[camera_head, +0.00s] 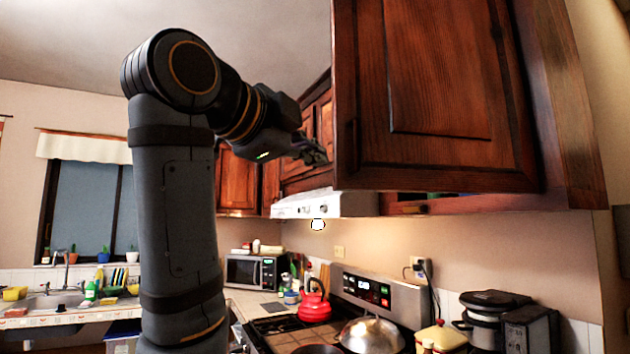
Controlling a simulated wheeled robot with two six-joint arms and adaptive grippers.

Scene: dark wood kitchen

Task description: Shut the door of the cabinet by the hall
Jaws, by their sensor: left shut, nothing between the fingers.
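The cabinet door (440,90) is a large dark-wood panel at the upper right. It stands open, swung out from its cabinet (570,110), with its free edge to the left. A narrow strip of the cabinet's lower part shows beneath it; the rest of the inside is hidden behind the door. My left gripper (318,152) is shut and empty, just left of the door's free edge near its lower corner. I cannot tell whether it touches the door. My right gripper is not in view.
A white range hood (320,205) hangs below and behind the gripper. A microwave (252,272) stands further back. Open air lies beneath the door.

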